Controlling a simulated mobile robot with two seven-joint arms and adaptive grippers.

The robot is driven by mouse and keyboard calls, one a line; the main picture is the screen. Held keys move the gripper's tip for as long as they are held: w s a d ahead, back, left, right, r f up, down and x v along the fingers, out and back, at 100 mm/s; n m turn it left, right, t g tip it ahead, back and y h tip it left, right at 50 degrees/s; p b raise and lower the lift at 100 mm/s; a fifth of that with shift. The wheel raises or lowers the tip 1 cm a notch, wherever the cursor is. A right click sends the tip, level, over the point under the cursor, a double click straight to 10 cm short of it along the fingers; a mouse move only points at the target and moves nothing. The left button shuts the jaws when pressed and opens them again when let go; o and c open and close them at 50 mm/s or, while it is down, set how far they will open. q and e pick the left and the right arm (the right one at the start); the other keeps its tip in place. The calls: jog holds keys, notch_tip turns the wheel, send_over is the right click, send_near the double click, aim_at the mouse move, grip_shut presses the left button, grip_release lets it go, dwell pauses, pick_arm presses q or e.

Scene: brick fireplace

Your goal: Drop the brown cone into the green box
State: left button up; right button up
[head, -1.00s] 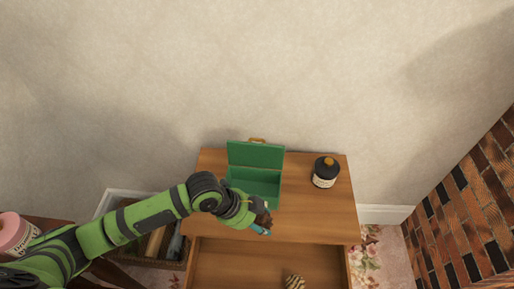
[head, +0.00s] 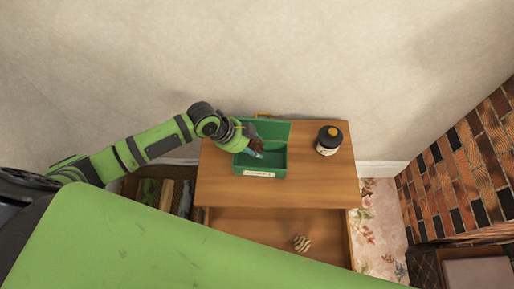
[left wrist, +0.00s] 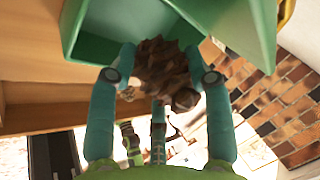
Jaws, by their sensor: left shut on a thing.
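The green box (head: 280,160) stands open on the wooden cabinet top, its lid raised at the back. My left gripper (head: 255,152) is over the left part of the box opening in the head view. It is shut on the brown cone (left wrist: 165,65), a dark, scaly pine cone. In the left wrist view the teal fingers of this gripper (left wrist: 163,75) lie on either side of the cone, and the green box (left wrist: 240,25) shows just beyond it. In the head view the fingers mostly hide the cone. My right gripper is not in view.
A striped ball (head: 302,243) lies in the open drawer below. A crate of items (head: 165,192) is at the left. A brick fireplace (head: 455,175) is at the right.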

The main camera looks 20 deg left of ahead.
pick_arm(q)
jog(key=shift+f+b, duration=1.55)
jog(key=shift+f, duration=0.45)
jog(key=o, duration=1)
jog(key=v, duration=1.2)
